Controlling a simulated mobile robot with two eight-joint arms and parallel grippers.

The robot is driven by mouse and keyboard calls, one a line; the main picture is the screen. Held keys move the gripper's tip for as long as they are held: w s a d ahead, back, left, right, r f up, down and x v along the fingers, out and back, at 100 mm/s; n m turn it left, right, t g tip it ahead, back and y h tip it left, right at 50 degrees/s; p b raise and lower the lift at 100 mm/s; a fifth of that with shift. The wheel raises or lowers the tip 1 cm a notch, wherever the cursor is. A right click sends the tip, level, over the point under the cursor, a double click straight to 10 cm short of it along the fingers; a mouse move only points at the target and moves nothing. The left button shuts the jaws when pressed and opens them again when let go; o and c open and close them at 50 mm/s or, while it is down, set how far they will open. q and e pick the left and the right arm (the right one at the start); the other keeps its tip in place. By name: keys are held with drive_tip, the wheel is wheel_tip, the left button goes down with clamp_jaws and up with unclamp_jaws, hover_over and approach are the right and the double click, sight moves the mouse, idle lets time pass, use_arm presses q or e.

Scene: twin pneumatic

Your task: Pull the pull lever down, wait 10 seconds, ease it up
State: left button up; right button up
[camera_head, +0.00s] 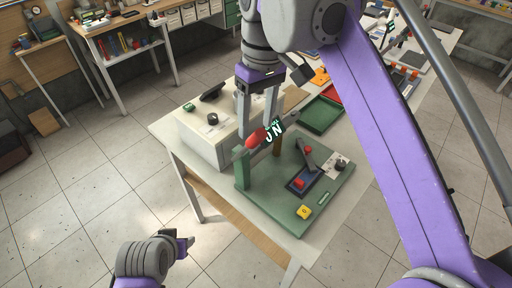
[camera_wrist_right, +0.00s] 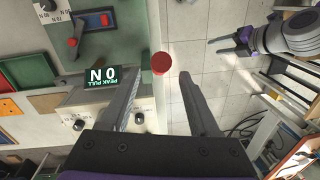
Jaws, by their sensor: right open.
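The pull lever's red knob (camera_head: 256,137) sits at the top of a green post on the green panel (camera_head: 325,200).
A green tray (camera_head: 319,116) lies behind.

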sight(247, 148)
drive_tip(key=f, duration=0.5)
drive_tip(key=f+b, duration=0.1)
drive_tip(key=f, duration=0.2)
drive_tip(key=shift+s+a, duration=0.25)
drive_tip(key=shift+s, duration=0.05)
drive_tip(key=shift+c, duration=0.2)
clamp_jaws()
idle(0.8)
